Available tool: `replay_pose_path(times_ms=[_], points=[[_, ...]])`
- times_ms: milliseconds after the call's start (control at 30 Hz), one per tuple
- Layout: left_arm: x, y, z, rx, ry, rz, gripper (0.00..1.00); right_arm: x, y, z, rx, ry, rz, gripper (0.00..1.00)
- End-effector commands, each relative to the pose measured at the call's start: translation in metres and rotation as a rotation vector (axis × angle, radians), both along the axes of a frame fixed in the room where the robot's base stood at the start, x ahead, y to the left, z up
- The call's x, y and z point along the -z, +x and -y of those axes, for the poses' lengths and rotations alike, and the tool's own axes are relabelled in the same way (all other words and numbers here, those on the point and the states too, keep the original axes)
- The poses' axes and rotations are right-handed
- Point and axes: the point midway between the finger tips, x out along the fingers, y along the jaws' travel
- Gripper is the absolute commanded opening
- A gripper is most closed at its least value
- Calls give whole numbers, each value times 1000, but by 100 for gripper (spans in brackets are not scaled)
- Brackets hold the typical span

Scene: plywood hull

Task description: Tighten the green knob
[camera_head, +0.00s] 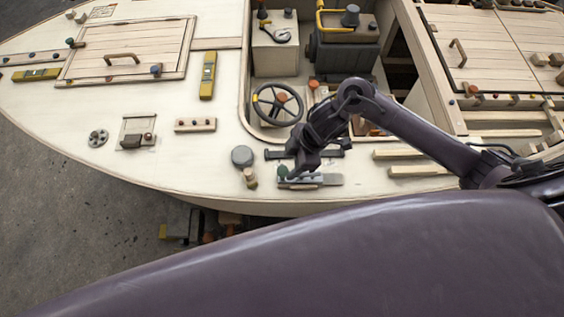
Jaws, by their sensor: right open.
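The green knob (283,172) is small and dark green. It stands on a grey plate (328,180) near the front edge of the pale plywood hull. My right gripper (293,170) reaches in from the right and points down at the knob. Its jaws are open, with the fingertips close beside or around the knob; I cannot tell whether they touch it. The gripper hides part of the plate. My left gripper is not in view.
A round grey cap (242,156) and a small peg (250,178) stand left of the knob. A dark bar (328,152) lies just behind. A steering wheel (277,104) stands in the cockpit opening. The left deck has several fittings with bare room between.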

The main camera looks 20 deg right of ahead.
Motion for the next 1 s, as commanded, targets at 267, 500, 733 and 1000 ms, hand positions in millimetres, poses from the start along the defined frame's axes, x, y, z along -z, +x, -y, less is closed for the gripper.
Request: replay_pose_path(times_ms=[267,500,733,1000], points=[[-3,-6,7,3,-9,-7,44,40,3,-18,-1,2,-1,52],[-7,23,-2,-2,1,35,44,53,5,-23,-2,1,3,52],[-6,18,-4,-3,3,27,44,53,5,-22,-3,0,4,48],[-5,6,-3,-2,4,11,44,53,5,-22,-3,0,4,13]])
